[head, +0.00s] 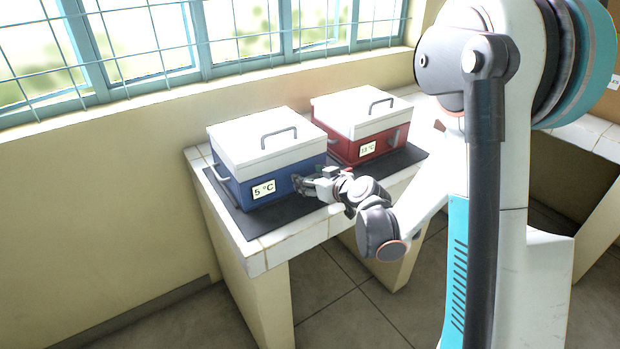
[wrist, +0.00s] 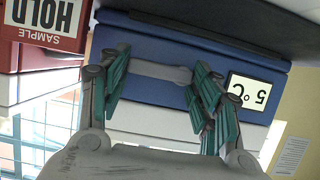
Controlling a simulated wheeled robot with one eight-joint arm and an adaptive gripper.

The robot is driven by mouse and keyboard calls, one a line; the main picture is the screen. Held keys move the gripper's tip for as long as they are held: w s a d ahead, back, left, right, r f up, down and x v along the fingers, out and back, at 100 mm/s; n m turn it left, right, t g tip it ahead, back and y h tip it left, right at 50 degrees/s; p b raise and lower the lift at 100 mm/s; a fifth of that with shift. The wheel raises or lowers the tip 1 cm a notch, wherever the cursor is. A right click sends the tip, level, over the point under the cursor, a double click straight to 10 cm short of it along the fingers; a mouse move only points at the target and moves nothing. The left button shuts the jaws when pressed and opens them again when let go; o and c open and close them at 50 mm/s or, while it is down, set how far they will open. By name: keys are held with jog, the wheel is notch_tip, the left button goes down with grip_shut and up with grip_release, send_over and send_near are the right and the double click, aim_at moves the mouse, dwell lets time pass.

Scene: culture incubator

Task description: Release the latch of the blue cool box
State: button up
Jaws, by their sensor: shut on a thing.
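The blue cool box (head: 286,172) has a white lid (head: 265,140) with a grey top handle, and a white "5 °C" label (head: 263,190) on its front. It stands at the left of the counter with its lid down. My gripper (head: 312,186) is at the right part of its front face. In the wrist view, which is upside down, the grey latch (wrist: 160,71) on the blue front lies between my gripper's green-padded fingers (wrist: 160,64), which are shut on it. The latch is mostly hidden by my gripper in the head view.
A red box (head: 368,147) with a white lid stands close by on the right. Both boxes sit on a dark mat (head: 247,226) on a white tiled counter (head: 290,242). A barred window is behind. A red "SAMPLE HOLD" sign (wrist: 52,25) shows in the wrist view.

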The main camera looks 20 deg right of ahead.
dwell(0.3)
jog(key=o, duration=1.1)
jog(key=shift+c, duration=0.2)
jog(key=v, duration=1.2)
